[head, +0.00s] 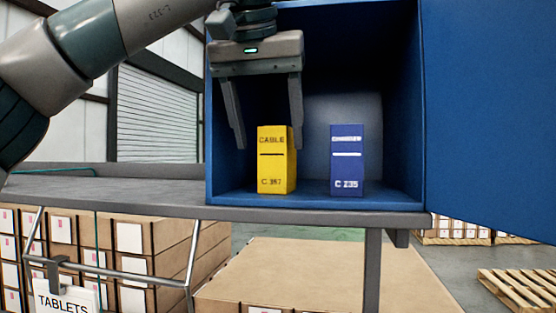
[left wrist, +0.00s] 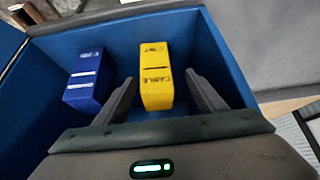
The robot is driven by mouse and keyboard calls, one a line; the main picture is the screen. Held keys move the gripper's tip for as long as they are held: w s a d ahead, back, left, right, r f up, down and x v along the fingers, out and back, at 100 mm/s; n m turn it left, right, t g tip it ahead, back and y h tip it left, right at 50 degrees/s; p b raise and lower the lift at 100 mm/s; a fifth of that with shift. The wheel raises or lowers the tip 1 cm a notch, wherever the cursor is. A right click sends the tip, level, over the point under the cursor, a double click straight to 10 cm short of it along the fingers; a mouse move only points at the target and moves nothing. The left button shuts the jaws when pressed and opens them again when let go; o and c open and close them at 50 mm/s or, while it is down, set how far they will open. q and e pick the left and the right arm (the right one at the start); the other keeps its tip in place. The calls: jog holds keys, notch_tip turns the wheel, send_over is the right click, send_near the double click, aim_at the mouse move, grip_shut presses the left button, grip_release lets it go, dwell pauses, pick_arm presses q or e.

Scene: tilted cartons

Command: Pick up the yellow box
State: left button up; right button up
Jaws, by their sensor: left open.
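The yellow box (head: 272,160), marked CABLE, stands upright on the floor of the blue cabinet (head: 315,200), left of its middle. My left gripper (head: 266,142) is open in front of and above the yellow box, pointing down. In the left wrist view the yellow box (left wrist: 157,85) shows between the two open fingers (left wrist: 163,92). I cannot tell whether either finger touches it. Nothing is held. My right gripper is in neither view.
A blue box (head: 346,160) stands upright to the right of the yellow one, with a gap between; it also shows in the left wrist view (left wrist: 84,80). The cabinet door (head: 490,110) is open to the right.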

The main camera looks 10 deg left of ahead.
aim_at(276, 155)
pick_arm(q)
jog(key=shift+f, duration=0.1)
jog(key=shift+w+d+f, duration=0.1)
jog(key=shift+w+f, duration=0.1)
jog(key=shift+w, duration=0.05)
jog(key=shift+d+p+x, duration=0.2)
jog(key=shift+p+x, duration=0.75)
jog(key=shift+x, duration=1.3)
jog(key=shift+s, duration=0.1)
jog(key=c, duration=1.3)
jog(key=shift+r, duration=0.1)
